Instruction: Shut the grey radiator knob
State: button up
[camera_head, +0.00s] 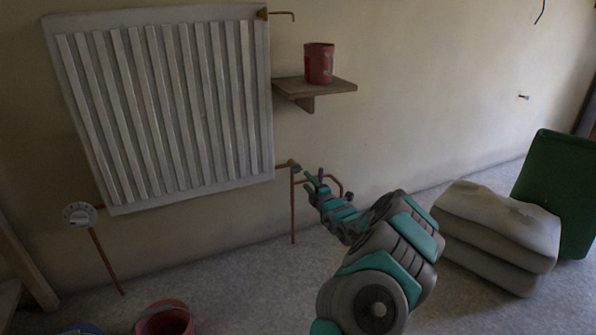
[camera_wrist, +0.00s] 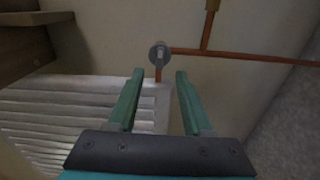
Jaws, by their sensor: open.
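The grey radiator knob (camera_head: 294,167) sits on the copper pipe at the radiator's lower right corner in the head view. In the wrist view the round grey knob (camera_wrist: 158,52) shows just beyond my fingertips, roughly midway between them, with a paler bar on its face. My gripper (camera_head: 315,177) is open and empty, close to the right of the knob in the head view. Its two green fingers (camera_wrist: 160,75) show in the wrist view, apart from each other. I cannot tell exactly how far the tips are from the knob.
The white radiator (camera_head: 165,105) hangs on the wall, with a pale round dial (camera_head: 79,214) at its lower left. A wooden shelf (camera_head: 335,86) holds a red can (camera_head: 319,63). Stacked sacks (camera_head: 500,232) and a red bucket (camera_head: 165,318) stand on the floor.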

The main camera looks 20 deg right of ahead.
jog(key=shift+s+p, duration=0.65)
jog(key=shift+s, duration=1.95)
